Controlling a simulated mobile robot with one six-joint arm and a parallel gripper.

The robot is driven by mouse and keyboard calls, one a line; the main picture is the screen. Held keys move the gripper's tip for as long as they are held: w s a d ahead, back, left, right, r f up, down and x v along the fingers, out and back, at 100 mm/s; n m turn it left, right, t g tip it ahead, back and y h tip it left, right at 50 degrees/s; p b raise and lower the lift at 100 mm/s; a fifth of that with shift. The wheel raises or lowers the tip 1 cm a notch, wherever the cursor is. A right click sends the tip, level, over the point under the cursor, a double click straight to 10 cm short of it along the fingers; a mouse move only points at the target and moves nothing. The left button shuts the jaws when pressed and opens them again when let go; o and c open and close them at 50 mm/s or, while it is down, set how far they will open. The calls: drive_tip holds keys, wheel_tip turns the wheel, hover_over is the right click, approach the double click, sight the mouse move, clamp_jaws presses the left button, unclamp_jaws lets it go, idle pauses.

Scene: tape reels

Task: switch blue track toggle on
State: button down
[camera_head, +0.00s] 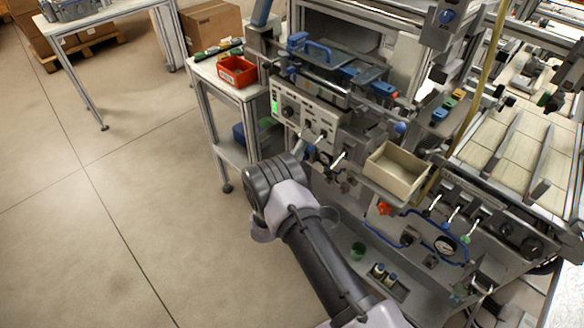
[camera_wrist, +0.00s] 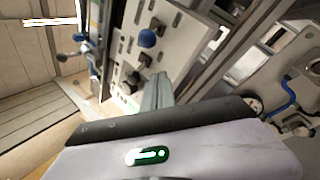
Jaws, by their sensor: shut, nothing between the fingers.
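A grey control panel (camera_head: 305,115) on the machine's front carries a green-lit display, a dark knob and small levers. I cannot tell which lever is the blue track toggle. My gripper (camera_head: 300,147) is at the panel's lower edge, mostly hidden behind my wrist. In the wrist view my gripper (camera_wrist: 160,88) shows as narrow grey fingers, shut and empty, pointing at the panel (camera_wrist: 122,75). A blue round knob (camera_wrist: 147,38) and dark knobs (camera_wrist: 145,60) are just beyond the fingertips. Whether the fingers touch anything is unclear.
An open beige bin (camera_head: 393,170) sticks out right of my gripper. Several levers (camera_head: 453,214) and a gauge (camera_head: 445,245) with blue hose are lower right. A red tray (camera_head: 237,71) stands on a side table.

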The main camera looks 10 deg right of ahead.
drive_tip(key=s, duration=0.1)
drive_tip(key=s+r, duration=0.1)
drive_tip(key=s, duration=0.1)
drive_tip(key=shift+s+d+r, duration=0.25)
drive_tip(key=shift+s+r, duration=0.05)
drive_tip(key=shift+s, duration=0.05)
drive_tip(key=p, duration=0.1)
drive_tip(key=r+g+p, duration=0.1)
drive_tip(key=shift+a+m+y+p, duration=0.2)
drive_tip(key=shift+m+y+p, duration=0.1)
drive_tip(key=shift+y+p, duration=0.1)
drive_tip(key=shift+g, duration=0.4)
drive_tip(key=s+a+r+m+g+y+p, duration=0.1)
drive_tip(key=s+a+r+g+y+p, duration=0.1)
drive_tip(key=s+a+p, duration=0.8)
drive_tip(key=s+a, duration=0.1)
drive_tip(key=s, duration=0.3)
drive_tip(key=shift+s+a+r, duration=0.15)
drive_tip(key=shift+s+a, duration=0.05)
